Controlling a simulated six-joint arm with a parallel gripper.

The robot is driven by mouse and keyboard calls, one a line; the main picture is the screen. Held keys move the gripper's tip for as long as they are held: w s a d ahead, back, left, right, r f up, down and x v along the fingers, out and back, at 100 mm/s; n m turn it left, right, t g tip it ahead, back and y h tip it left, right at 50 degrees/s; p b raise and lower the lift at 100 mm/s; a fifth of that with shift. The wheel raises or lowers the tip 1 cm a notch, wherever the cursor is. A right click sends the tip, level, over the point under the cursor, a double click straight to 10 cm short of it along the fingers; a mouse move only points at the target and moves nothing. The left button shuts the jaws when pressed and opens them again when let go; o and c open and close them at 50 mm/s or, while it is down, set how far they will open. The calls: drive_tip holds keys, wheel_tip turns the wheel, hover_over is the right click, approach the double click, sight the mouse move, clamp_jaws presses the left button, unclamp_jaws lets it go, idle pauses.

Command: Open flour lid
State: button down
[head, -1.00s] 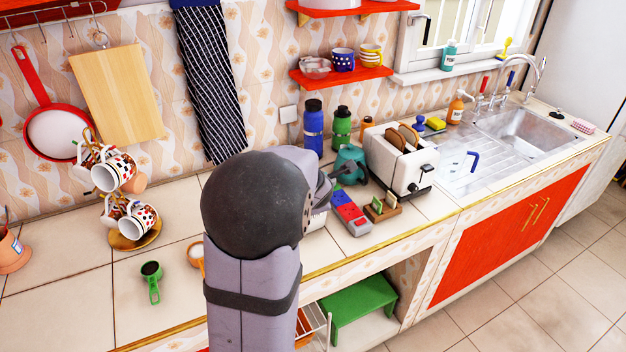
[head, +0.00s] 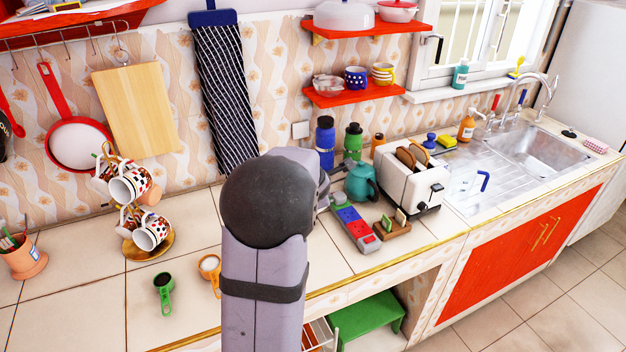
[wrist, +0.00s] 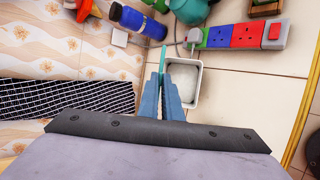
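In the wrist view a white, square flour container (wrist: 187,84) stands on the counter. Its top is uncovered and pale white contents show inside. A thin teal lid (wrist: 162,60) stands nearly edge-on along the container's left rim. My gripper (wrist: 162,78) reaches over that rim with its two blue-grey fingers close together, and the lid's edge shows between them, so it appears shut on the lid. The exact contact is partly hidden by the fingers. In the head view my arm hides the fingers and most of the container.
A power strip (head: 354,229), teal kettle (head: 361,182), toaster (head: 413,178) and blue bottle (head: 325,145) stand close by. The left counter is mostly clear.

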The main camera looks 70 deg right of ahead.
drive_tip(key=shift+r, duration=0.15)
drive_tip(key=c, duration=1.9)
unclamp_jaws()
drive_tip(key=shift+c, duration=0.2)
drive_tip(key=p+v, duration=0.1)
drive_tip(key=v, duration=0.6)
drive_tip(key=shift+a+p, duration=0.2)
drive_tip(key=shift+p, duration=0.2)
